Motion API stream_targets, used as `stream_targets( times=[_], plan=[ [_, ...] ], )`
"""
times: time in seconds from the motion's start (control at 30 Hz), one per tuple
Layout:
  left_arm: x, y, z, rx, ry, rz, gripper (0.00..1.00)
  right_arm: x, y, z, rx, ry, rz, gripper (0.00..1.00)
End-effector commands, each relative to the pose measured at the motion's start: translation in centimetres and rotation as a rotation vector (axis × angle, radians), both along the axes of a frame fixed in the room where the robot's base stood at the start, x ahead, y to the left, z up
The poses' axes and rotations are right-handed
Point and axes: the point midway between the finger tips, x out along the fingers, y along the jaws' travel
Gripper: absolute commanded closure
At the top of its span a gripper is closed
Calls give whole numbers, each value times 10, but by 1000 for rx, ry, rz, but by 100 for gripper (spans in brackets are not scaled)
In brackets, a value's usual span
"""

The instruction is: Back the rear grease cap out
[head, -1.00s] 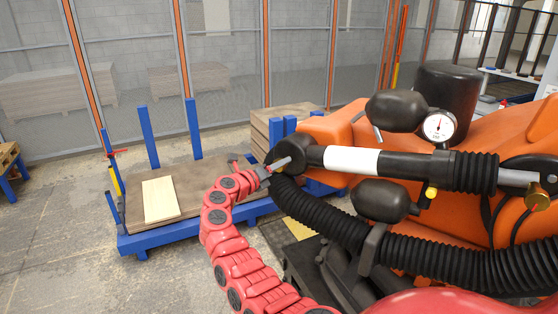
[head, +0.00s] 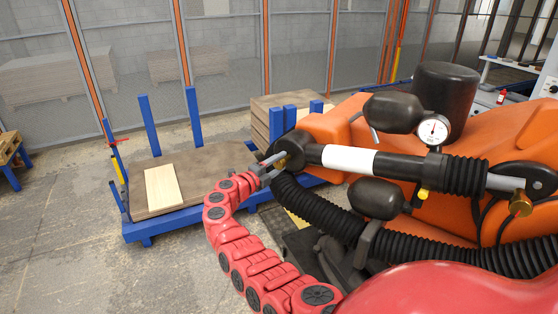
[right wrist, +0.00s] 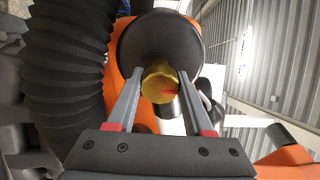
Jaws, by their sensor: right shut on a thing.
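A brass grease cap (right wrist: 159,84) with a red mark sits at the round black end of the orange machine's cylinder (right wrist: 160,42). In the head view the cap (head: 282,162) shows small at the cylinder's left end, partly hidden by the fingers. My right gripper (head: 277,160) is shut on this cap. In the right wrist view the two grey fingers of the gripper (right wrist: 160,80) lie on either side of it. A second brass cap (head: 521,204) hangs near the cylinder's right end, apart from my gripper. My left gripper is not in view.
A black ribbed hose (head: 320,207) runs just below the cylinder; it is close on the left in the right wrist view. A pressure gauge (head: 433,131) and black bulbs (head: 392,112) stand by the cylinder. A blue cart (head: 150,227) holding boards stands left, with open floor before it.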

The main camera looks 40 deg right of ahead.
Motion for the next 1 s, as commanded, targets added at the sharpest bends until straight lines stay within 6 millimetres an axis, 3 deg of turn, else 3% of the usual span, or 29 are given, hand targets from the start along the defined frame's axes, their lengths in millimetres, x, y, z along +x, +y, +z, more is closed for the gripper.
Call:
stream_targets(
  times=[0.6,0.63,0.77,1.0],
  plan=[
    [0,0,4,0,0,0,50,0,0,-1,-6,43,0,100],
    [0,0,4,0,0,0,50,0,0,-1,-6,43,0,45],
    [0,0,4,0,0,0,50,0,0,-1,-7,43,0,21],
    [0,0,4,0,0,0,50,0,0,0,-7,42,0,19]
  ],
)
